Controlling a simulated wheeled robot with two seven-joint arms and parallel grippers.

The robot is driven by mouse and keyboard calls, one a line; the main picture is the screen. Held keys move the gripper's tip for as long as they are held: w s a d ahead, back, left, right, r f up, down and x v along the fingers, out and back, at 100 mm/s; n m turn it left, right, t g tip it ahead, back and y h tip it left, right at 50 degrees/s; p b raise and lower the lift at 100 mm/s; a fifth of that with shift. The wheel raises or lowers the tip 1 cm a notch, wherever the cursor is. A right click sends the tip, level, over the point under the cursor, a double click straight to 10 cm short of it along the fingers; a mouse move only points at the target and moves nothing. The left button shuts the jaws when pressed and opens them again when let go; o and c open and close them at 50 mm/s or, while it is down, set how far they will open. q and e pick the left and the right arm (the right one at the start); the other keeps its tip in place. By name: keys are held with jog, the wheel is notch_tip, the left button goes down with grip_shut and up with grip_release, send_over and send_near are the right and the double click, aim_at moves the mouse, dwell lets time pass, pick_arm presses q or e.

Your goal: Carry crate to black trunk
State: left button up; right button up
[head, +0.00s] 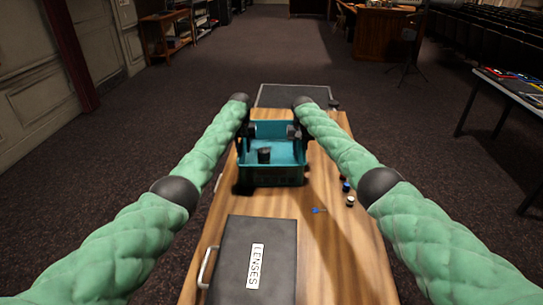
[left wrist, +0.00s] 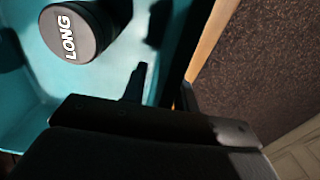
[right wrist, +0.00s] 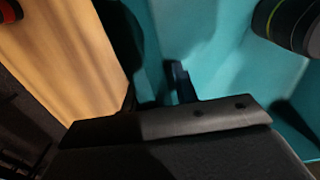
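The teal crate (head: 272,180) stands over the wooden desk, with a black cylinder (head: 264,155) inside. The left wrist view shows this cylinder (left wrist: 76,33) labelled LONG; the right wrist view shows another dark cylinder with a green ring (right wrist: 290,22). My left gripper (head: 248,131) is at the crate's left wall and my right gripper (head: 294,132) at its right wall. Each has one finger inside the crate and one outside. Whether the fingers press on the walls is unclear. A dark flat-topped box (head: 293,95) beyond the desk's far end may be the black trunk.
A dark LENSES case (head: 232,260) lies on the near desk (head: 335,240). Small caps (head: 349,201) and a blue item (head: 316,210) lie right of the crate. A table (head: 510,88) stands at the right. The carpet beyond is largely clear.

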pick_arm(q)
grip_shut()
pick_arm(e)
grip_shut()
pick_arm(q)
jog(key=shift+r, duration=0.25)
pick_arm(e)
jog(key=shift+r, duration=0.25)
